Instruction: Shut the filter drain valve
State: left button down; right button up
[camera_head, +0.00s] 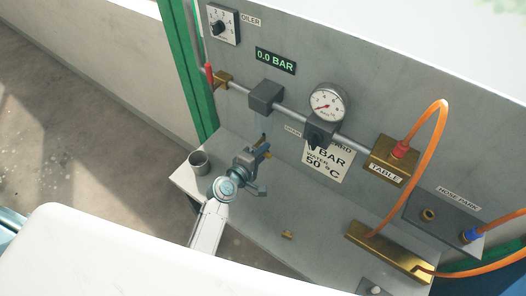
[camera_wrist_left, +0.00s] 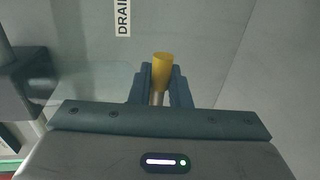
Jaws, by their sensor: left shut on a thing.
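The filter (camera_head: 265,97) is a dark block on the pipe, with a clear bowl (camera_head: 262,125) hanging under it. A small brass part shows at the bowl's lower end, partly hidden by my gripper. My left gripper (camera_head: 262,153) is just below the bowl. In the left wrist view its two fingers (camera_wrist_left: 160,85) are shut on a yellow drain valve part (camera_wrist_left: 162,68), whose tip sticks out between them. A DRAIN label (camera_wrist_left: 122,18) is on the panel behind. Whether the valve is open or shut cannot be told. My right gripper is not in view.
A red-handled valve (camera_head: 209,76) is left on the pipe. A gauge (camera_head: 327,103) and a dark regulator (camera_head: 319,133) are right of the filter. The display (camera_head: 276,60) reads 0.0 BAR. A metal cup (camera_head: 199,163) stands on the ledge; an orange hose (camera_head: 443,125) loops at right.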

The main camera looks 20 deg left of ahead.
pick_arm(q)
jog(key=c, duration=1.4)
grip_release()
jog(key=shift+c, duration=0.2)
jog(key=b+v, duration=0.3)
jog(key=v, duration=0.8)
